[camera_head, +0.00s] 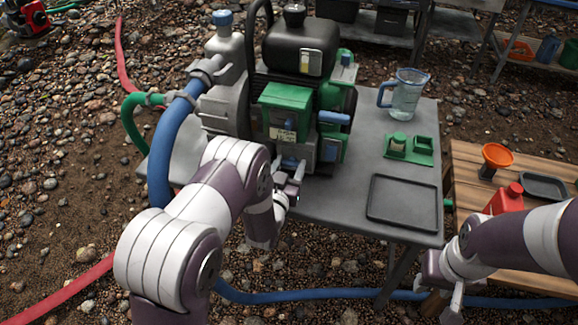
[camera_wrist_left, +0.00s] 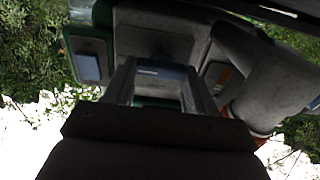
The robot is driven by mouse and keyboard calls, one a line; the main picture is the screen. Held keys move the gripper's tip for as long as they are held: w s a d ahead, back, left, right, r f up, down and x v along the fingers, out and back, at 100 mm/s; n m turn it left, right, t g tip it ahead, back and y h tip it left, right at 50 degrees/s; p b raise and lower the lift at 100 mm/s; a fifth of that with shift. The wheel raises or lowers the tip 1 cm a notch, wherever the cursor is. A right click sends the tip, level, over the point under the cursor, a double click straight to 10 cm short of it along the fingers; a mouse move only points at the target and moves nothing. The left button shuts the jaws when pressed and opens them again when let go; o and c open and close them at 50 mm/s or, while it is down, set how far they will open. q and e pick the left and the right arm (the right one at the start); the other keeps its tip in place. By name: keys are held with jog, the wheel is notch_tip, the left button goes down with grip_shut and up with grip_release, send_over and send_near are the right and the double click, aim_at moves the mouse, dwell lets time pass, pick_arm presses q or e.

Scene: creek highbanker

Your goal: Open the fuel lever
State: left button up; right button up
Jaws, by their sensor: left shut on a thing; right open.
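The pump engine (camera_head: 292,100) stands on the grey metal table, with a black tank on top and a green housing. A small blue lever (camera_head: 289,163) sits low on its front; I take it to be the fuel lever. My left gripper (camera_head: 294,175) is at the engine's lower front, shut on this lever. In the left wrist view the blue piece (camera_wrist_left: 160,72) shows between the two fingers. The fingers hide part of the lever, and its exact angle is unclear. My right gripper (camera_head: 453,294) is open and empty, low at the right beside the wooden table.
The grey table (camera_head: 362,155) holds a clear measuring jug (camera_head: 405,95), a green tray with small parts (camera_head: 409,149) and a black tray (camera_head: 403,203). A blue hose (camera_head: 173,135) runs left of the engine. The wooden table (camera_head: 473,168) carries an orange funnel (camera_head: 497,156).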

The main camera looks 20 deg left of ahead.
pick_arm(q)
jog(key=o, duration=1)
jog(key=shift+o, duration=0.2)
jog(key=s+p, duration=0.2)
jog(key=s, duration=1)
jog(key=shift+s+a, duration=0.2)
jog(key=shift+s, duration=0.15)
